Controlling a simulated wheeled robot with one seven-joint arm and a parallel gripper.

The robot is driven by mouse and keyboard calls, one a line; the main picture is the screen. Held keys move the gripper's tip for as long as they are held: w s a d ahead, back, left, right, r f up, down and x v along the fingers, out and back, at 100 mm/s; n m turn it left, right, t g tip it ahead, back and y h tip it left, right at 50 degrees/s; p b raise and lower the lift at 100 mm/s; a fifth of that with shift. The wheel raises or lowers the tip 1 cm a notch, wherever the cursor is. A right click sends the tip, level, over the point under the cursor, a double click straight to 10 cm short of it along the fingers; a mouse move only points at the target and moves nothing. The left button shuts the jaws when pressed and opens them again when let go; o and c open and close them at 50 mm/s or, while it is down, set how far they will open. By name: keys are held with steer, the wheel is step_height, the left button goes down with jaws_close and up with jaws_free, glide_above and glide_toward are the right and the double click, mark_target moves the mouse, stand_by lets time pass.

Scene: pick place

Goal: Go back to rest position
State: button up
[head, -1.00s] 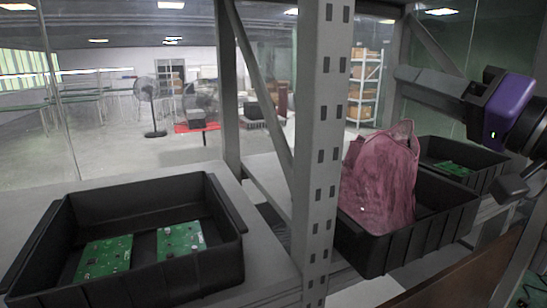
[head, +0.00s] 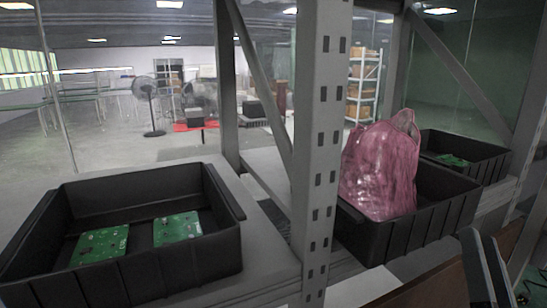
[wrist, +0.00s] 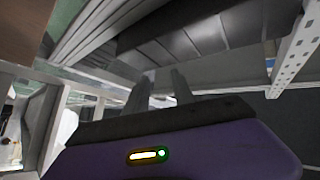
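My gripper (wrist: 161,90) shows in the wrist view with its two fingers apart and nothing visible between them. In the head view, dark parts of my arm or gripper (head: 484,268) show at the lower right, in front of the shelf; which part they are I cannot tell. The gripper touches no object that I can see. A pink bag (head: 380,170) stands upright in a black bin (head: 432,225) right of the grey post.
A black bin (head: 150,272) at left holds two green circuit boards (head: 100,245). Another black bin (head: 485,160) at back right holds a green board (head: 453,160). A perforated grey post (head: 318,150) stands between the bins. A brown panel (head: 440,287) lies at lower right.

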steer(key=s+a+f+n+g+y, duration=0.1)
steer(key=s+a+f+n+g, duration=0.2)
steer(key=s+f, duration=0.6)
steer(key=s+a+f+n+g+y+b, duration=0.1)
steer(key=s+a+f+n+g+y, duration=0.1)
steer(key=s+f, duration=0.8)
steer(key=s+a+f+n+g+y+b, duration=0.1)
steer(key=s+a+f+n+g+y, duration=0.1)
steer(key=s+f, duration=0.8)
steer(key=shift+s+a+f+n+g, duration=0.15)
steer(key=shift+s+a+n+g, duration=0.4)
steer(key=shift+a+n+g, duration=0.4)
